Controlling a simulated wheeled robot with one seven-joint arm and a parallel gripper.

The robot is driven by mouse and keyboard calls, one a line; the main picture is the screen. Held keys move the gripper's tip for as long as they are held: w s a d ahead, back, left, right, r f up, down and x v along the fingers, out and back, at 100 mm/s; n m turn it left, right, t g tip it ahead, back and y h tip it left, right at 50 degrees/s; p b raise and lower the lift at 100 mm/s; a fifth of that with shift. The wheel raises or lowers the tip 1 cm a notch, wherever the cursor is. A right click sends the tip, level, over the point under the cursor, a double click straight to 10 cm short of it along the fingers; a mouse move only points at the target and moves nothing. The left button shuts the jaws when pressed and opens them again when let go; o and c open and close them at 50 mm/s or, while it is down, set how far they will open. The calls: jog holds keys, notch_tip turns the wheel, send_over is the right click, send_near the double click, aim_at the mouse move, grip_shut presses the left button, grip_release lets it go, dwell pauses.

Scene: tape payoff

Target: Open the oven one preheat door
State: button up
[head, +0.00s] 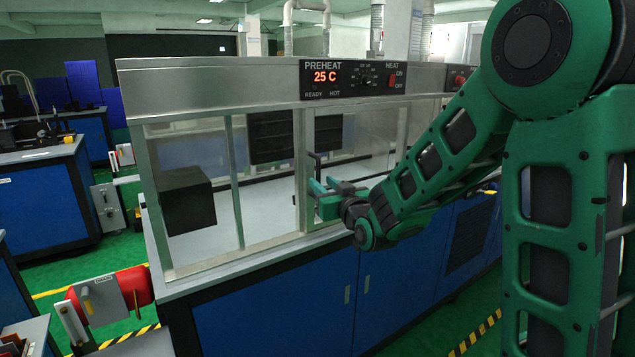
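The preheat oven is a long metal-framed case with clear panels, under a metal top band (210,85). A panel on it reads PREHEAT and 25 C (325,77). A dark upright door handle (316,162) stands out at the front, just right of a metal post (299,170). The front looks closed, though I cannot tell exactly which panel is the door. My gripper (322,182) is at the lower end of the handle, its two green fingers apart. I cannot tell whether they touch the handle or lie around it. My wrist hides part of the front behind it.
Blue cabinets (275,310) support the oven. A dark block (187,200) shows behind the left panel. A red roll on a grey unit (135,287) stands at lower left. Blue benches (45,205) stand further left. Green floor with yellow-black striping (475,335) lies in front.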

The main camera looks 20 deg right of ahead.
aim_at(318, 179)
jog(key=shift+w+a, duration=0.2)
jog(key=shift+w, duration=1.95)
grip_shut()
